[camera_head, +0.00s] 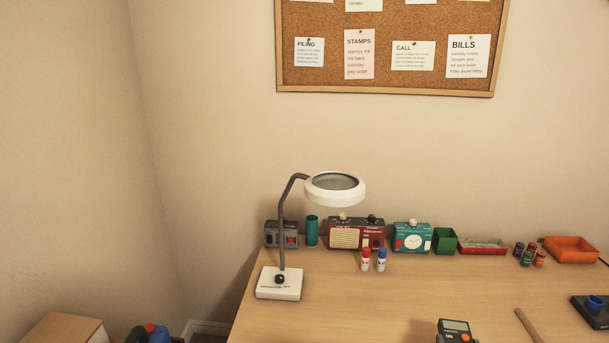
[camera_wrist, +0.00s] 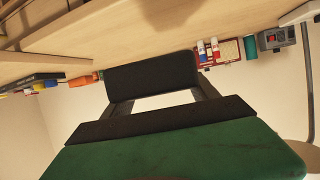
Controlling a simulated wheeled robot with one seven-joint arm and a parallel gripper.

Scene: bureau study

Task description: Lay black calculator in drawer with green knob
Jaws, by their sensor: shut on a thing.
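In the wrist view my gripper (camera_wrist: 160,108) has a green body and dark fingers. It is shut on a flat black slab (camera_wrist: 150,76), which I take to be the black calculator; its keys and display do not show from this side. The slab is held across the finger ends, with the desk and wall behind it. In the head view neither my gripper nor the slab can be made out. No drawer with a green knob is in view.
The wooden desk (camera_head: 360,298) has free room in its middle. A magnifier lamp (camera_head: 278,284) stands at its left. A dark handheld device (camera_head: 455,332) is at the bottom edge. Radio (camera_head: 357,235), clock (camera_head: 412,238), green cup (camera_head: 445,241) and orange tray (camera_head: 571,250) line the back.

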